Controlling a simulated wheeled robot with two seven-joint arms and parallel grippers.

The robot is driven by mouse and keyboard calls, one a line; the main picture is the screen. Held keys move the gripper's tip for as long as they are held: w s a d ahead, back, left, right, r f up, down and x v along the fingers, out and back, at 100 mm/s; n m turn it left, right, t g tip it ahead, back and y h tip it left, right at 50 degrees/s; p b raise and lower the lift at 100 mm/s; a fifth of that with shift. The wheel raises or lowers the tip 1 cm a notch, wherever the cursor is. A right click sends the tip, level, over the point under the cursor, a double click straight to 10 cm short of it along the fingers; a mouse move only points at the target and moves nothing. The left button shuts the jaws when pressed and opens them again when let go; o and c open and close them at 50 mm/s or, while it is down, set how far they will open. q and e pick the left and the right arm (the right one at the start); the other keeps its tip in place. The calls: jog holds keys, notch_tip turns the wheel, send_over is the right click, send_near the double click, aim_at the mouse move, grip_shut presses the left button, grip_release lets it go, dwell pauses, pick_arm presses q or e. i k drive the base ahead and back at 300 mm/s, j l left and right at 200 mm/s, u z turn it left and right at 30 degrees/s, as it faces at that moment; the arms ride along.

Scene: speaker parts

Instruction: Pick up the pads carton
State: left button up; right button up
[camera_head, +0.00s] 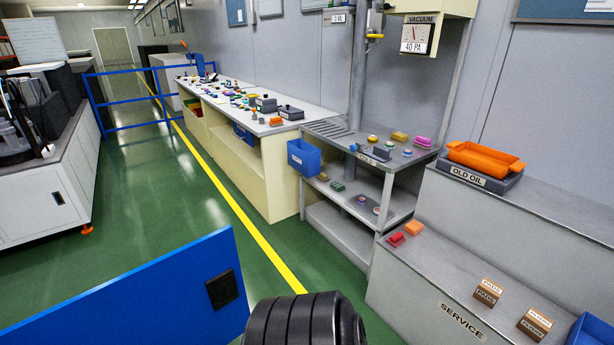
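The pads carton (486,292) is a small brown box with a white label reading PADS on its front. It stands upright on the low grey service bench (400,274) at the lower right. A similar brown carton (534,323) with a white label stands a little to its right and nearer; its label is hard to read. Neither of my grippers shows in the head view, so their state and their distance from the carton cannot be seen.
A blue bin (590,332) is cut off right of the cartons. Red (396,239) and orange (413,228) pieces lie at the bench's far end. An orange tray (484,158) sits on a higher shelf behind. A blue panel (140,292) and black ribbed object (305,322) fill the lower foreground.

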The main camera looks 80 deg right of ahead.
aim_at(489, 293)
jog(key=z, duration=4.3)
jog(key=i+j+z, duration=0.35)
jog(key=i+j, duration=0.45)
jog(key=i, duration=0.1)
